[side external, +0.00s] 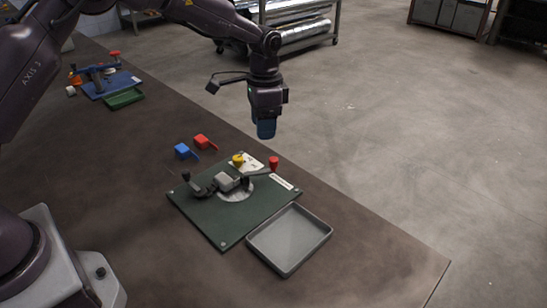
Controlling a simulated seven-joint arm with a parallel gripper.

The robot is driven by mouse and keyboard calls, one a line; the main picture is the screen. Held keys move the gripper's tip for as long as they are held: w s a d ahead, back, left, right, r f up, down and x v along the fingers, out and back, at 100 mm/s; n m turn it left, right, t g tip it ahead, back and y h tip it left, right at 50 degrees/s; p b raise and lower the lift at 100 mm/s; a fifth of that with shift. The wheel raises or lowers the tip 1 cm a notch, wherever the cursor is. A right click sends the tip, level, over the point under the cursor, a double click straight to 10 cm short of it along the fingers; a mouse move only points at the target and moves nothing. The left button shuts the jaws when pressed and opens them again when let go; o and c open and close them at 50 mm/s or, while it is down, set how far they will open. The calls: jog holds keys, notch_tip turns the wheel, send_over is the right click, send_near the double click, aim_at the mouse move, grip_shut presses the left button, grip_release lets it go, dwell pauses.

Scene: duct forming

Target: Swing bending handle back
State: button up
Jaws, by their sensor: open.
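The bending fixture stands on a green base plate (215,225) on the brown table. A dark bending handle (258,174) reaches right from the grey block (227,181) at the fixture's middle, and a red knob (274,162) stands at its right end. A dark lever (196,188) lies on the left of the block. My gripper (266,133) hangs pointing down above and behind the red knob, apart from it. It holds nothing that I can see; its fingers are small and dark here.
A grey tray (252,246) sits at the plate's front right. A yellow knob (238,159) is on the fixture's back. Blue (183,151) and red (202,141) handled pieces lie behind the plate. A blue fixture (107,83) and green tray (124,98) are far left.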

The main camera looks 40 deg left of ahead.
aim_at(274, 159)
jog(key=w+f, duration=0.1)
jog(key=f, duration=0.2)
jog(key=w+f+m, duration=0.1)
jog(key=f, duration=0.3)
jog(key=w+f+m, duration=0.1)
jog(key=f, duration=0.3)
jog(key=shift+f+t, duration=0.2)
jog(key=shift+t, duration=0.1)
grip_shut()
